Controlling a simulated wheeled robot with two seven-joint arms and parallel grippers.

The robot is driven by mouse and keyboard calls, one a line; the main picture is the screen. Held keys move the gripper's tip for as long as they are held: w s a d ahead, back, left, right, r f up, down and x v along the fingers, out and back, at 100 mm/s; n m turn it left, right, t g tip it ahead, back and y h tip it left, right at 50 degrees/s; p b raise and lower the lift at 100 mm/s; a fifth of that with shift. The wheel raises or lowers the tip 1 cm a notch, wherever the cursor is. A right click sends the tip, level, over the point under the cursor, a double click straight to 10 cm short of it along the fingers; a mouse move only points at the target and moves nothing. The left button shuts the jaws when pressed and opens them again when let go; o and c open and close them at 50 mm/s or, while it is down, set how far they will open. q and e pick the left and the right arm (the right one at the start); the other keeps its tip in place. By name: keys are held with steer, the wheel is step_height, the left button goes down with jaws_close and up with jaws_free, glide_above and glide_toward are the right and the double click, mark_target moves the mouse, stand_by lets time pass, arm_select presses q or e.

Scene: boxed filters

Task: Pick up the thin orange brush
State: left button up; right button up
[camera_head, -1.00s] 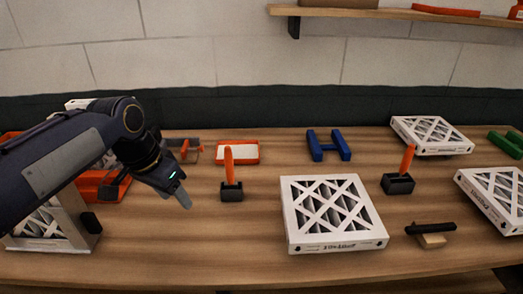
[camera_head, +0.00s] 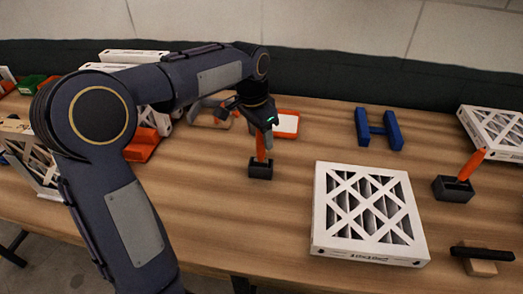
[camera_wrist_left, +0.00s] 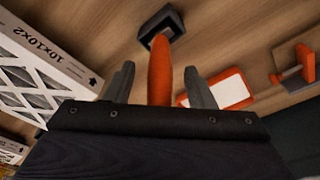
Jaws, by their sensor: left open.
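The thin orange brush (camera_head: 261,147) stands upright in a small dark grey holder (camera_head: 260,169) on the table, left of the large white filter. My left gripper (camera_head: 262,130) is open and points down right over the brush's upper end. In the left wrist view the brush (camera_wrist_left: 160,72) lies between the two spread fingers of the gripper (camera_wrist_left: 161,85), with a gap on each side. Its lower end goes into the holder (camera_wrist_left: 172,22). A second orange stick (camera_head: 470,164) stands tilted in another dark holder (camera_head: 453,189) at the right. My right gripper is not in view.
A white boxed filter (camera_head: 368,214) lies right of the brush. An orange-rimmed white tray (camera_head: 287,123) is close behind it. A blue H-shaped part (camera_head: 378,129) and a black-handled brush (camera_head: 482,254) lie further right. Bare table (camera_head: 210,210) lies in front.

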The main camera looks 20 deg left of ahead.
arm_select(q)
steer(key=shift+w+f, duration=0.1)
steer(key=shift+f, duration=0.5)
steer(key=c, duration=1.1)
